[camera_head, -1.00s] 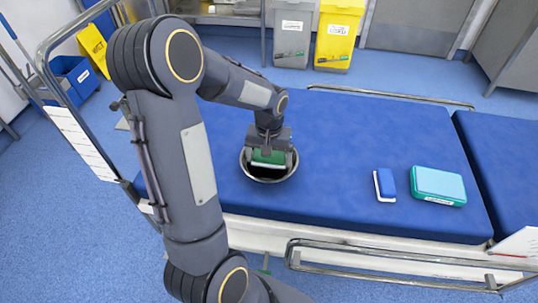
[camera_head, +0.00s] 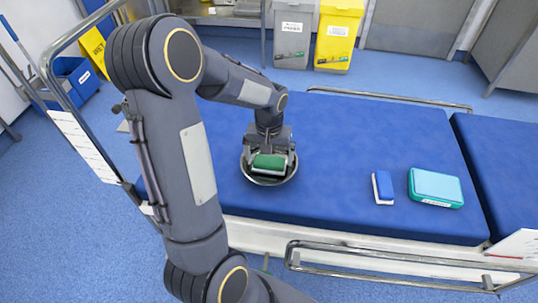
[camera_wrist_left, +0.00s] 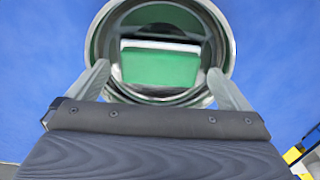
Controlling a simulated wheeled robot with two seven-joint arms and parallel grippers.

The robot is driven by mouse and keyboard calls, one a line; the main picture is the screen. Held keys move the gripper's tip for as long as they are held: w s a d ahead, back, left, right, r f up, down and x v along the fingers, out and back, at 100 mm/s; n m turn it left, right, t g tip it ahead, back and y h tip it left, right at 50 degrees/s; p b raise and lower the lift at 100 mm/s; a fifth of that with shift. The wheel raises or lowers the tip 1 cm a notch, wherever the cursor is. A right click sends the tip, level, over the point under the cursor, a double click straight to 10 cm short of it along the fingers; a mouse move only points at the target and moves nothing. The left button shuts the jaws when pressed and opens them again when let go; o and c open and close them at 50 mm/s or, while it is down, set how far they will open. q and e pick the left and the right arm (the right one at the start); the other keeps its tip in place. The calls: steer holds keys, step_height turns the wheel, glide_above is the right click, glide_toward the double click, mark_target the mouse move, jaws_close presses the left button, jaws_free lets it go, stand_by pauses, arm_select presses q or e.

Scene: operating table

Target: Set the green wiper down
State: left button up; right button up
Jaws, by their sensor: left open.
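The green wiper (camera_head: 269,162) is a green block with a pale edge, and it is inside a round metal bowl (camera_head: 268,183) on the blue operating table (camera_head: 338,140). In the left wrist view the wiper (camera_wrist_left: 160,66) lies within the rim of the bowl (camera_wrist_left: 222,28). My left gripper (camera_head: 270,158) points down at the bowl. In the left wrist view its fingers (camera_wrist_left: 157,82) are spread apart, with a gap on each side of the wiper. My right gripper is not in view.
A blue and white wiper (camera_head: 383,187) and a teal box (camera_head: 436,187) lie on the table to the right. A metal side rail (camera_head: 400,270) runs along the near edge.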

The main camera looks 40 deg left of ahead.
mark_target(269, 162)
arm_select(q)
step_height(269, 162, up, 5)
steer(key=p, duration=0.3)
steer(key=shift+r+p, duration=0.15)
steer(key=shift+p, duration=0.15)
steer(key=shift+s+d+r, duration=0.1)
steer(key=shift+d+r, duration=0.05)
steer(key=shift+r, duration=0.05)
steer(key=s+d+r+m+t+h, duration=0.2)
steer(key=s+d+r+t, duration=0.1)
steer(key=s+d+r, duration=0.4)
steer(key=s+d+r+m+t+h, duration=0.25)
steer(key=s+d+r, duration=0.3)
steer(key=s, duration=0.35)
step_height(269, 162, up, 13)
steer(key=p, duration=1.3)
steer(key=shift+s+d+y+p, duration=0.3)
steer(key=shift+y+p, duration=0.05)
steer(key=shift+p, duration=0.05)
